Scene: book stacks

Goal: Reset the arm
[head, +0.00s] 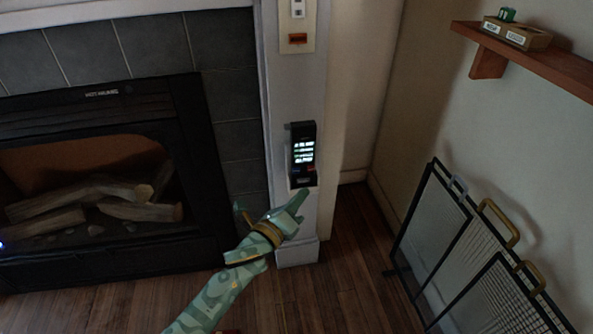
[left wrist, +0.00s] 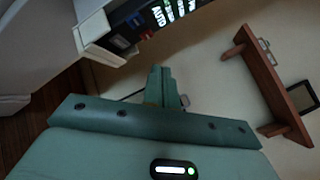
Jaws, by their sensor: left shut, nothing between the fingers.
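My left arm comes in from the bottom of the head view, green with a gold band. My left gripper (head: 297,203) is shut and empty, just below a black control panel (head: 303,152) with a lit display on the white pillar. In the left wrist view the shut fingers (left wrist: 160,85) point up the picture, and the panel (left wrist: 165,15) shows at the top. I cannot tell whether the fingertips touch the panel's lower edge. My right gripper is not in view.
A fireplace (head: 100,190) with logs is at the left. A folding mesh screen (head: 450,240) stands at the lower right. A wooden shelf (head: 535,62) with a small labelled box (head: 517,34) is on the right wall. Wooden floor (head: 350,270) is bare between pillar and screen.

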